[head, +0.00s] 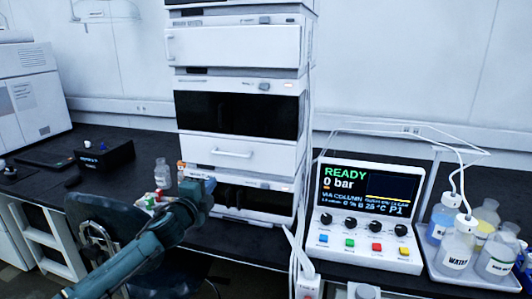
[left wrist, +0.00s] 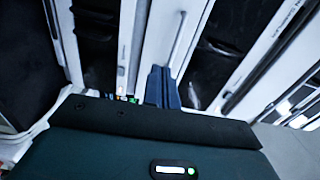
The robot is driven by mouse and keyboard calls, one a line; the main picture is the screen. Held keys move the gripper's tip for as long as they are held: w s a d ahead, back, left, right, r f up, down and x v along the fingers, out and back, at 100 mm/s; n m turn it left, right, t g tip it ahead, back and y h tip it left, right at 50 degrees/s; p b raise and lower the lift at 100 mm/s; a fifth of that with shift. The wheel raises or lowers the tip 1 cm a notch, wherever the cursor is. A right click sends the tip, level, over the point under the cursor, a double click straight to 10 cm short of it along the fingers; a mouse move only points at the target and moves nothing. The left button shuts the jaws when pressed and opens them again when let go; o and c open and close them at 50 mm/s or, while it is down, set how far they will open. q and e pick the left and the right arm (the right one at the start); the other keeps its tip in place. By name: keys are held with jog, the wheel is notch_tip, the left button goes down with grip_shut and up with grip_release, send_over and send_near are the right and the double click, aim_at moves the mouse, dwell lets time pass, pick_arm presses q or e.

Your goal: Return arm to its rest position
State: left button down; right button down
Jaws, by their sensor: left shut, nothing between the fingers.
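My left arm comes in from the lower left in the head view. My left gripper (head: 208,184) is in front of the lowest modules of the chromatography stack (head: 240,115). In the left wrist view its two blue fingers (left wrist: 162,88) are together, with nothing between them. The stack's white panels and dark windows fill the area beyond the fingers there, seen tilted. Whether the gripper touches the stack, I cannot tell. My right gripper does not show in either view.
A control box (head: 365,215) reads READY and 0 bar, right of the stack. A tray (head: 470,278) of bottles stands at the far right. A small glass bottle (head: 162,174) and a black box (head: 105,156) are left of the stack. A dark chair (head: 105,215) stands before the bench.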

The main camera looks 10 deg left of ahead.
pick_arm(q)
jog(key=s+d+f+n+g+h+p, duration=0.15)
jog(key=s+d+f+n, duration=0.25)
jog(key=s+d+f, duration=0.45)
jog(key=s+d+f+n+g+p, duration=0.1)
jog(key=s+f+n, duration=0.5)
jog(key=s, duration=0.9)
jog(key=s+f+n+g+p, duration=0.2)
jog(key=s+f+n+g, duration=0.2)
jog(key=s, duration=1.1)
notch_tip(320, 180, down, 3)
jog(key=shift+s+d+f+n+y, duration=0.1)
jog(key=shift+s+d+n+y, duration=0.25)
jog(key=shift+n, duration=0.85)
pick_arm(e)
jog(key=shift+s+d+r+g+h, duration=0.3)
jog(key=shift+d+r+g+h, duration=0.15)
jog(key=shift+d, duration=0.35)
pick_arm(q)
jog(key=shift+w+g, duration=0.1)
jog(key=shift+g, duration=0.15)
